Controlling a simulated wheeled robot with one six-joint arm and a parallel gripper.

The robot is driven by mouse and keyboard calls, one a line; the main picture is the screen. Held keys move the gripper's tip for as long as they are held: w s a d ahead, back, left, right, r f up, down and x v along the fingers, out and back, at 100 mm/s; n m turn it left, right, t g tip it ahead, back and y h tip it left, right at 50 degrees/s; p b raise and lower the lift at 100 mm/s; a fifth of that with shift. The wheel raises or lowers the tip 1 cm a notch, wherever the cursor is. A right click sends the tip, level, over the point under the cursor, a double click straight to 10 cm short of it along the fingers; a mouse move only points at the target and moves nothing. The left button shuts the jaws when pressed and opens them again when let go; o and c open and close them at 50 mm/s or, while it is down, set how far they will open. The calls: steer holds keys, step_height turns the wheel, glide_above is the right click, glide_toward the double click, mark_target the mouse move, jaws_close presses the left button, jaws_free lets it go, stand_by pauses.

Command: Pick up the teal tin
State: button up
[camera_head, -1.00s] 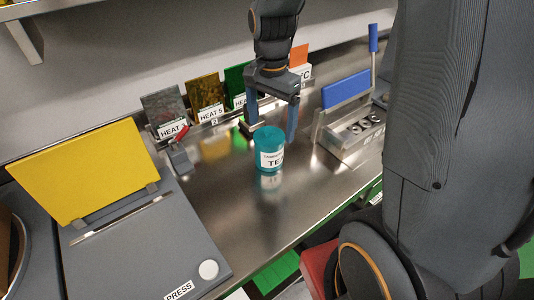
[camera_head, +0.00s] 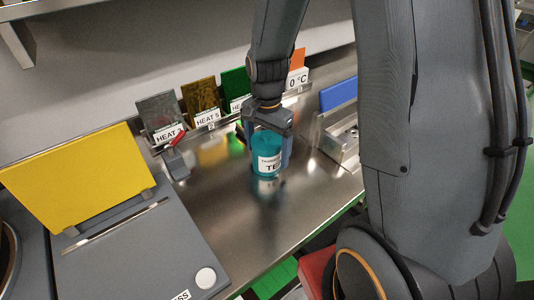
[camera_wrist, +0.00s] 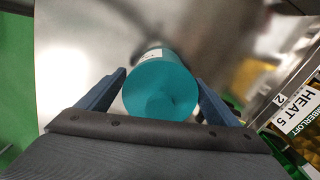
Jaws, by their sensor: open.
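The teal tin (camera_head: 266,146) stands upright on the steel counter in the head view, with a white label on its front. My gripper (camera_head: 268,150) is over and behind the tin, pointing down, with one finger showing at each side of it. In the wrist view the tin's round teal top (camera_wrist: 160,90) lies between the two blue-grey fingers of my gripper (camera_wrist: 162,98). The fingers are apart, with small gaps to the tin visible. Part of the left finger is hidden in the head view.
A grey press with a yellow lid (camera_head: 78,178) stands at the left. Coloured packets with HEAT labels (camera_head: 208,120) line the back. A red-handled clip (camera_head: 176,158) sits near them. A metal holder with a blue panel (camera_head: 338,94) is at the right. The counter's front is clear.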

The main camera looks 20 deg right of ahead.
steer(key=shift+f, duration=0.95)
steer(key=c, duration=1.1)
steer(key=shift+o, duration=0.2)
steer(key=shift+r, duration=0.1)
